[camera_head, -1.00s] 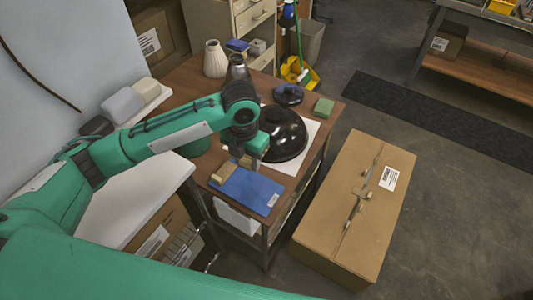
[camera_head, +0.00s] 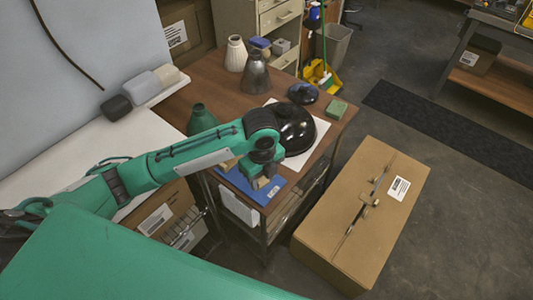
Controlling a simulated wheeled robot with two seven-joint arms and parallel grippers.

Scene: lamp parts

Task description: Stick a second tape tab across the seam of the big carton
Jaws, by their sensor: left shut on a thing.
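The big carton (camera_head: 335,225) stands on the floor at the right, with a dark, partly open seam along its top. A small tan tape tab (camera_head: 367,199) lies across the middle of the seam. My left gripper (camera_head: 262,182) is over the blue board (camera_head: 278,184) on the wooden table, left of the carton. It is shut on a small tan piece, apparently a tape tab (camera_head: 258,184), mostly hidden by the fingers. Another tan piece (camera_head: 228,164) shows partly behind my arm at the board's left edge. My right gripper is not in view.
A black dome (camera_head: 296,129) on a white sheet, a dark lump (camera_head: 303,93), a green block (camera_head: 337,108) and several vases stand on the wooden table (camera_head: 205,82). A narrow floor gap separates table and carton. Floor right of the carton is clear.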

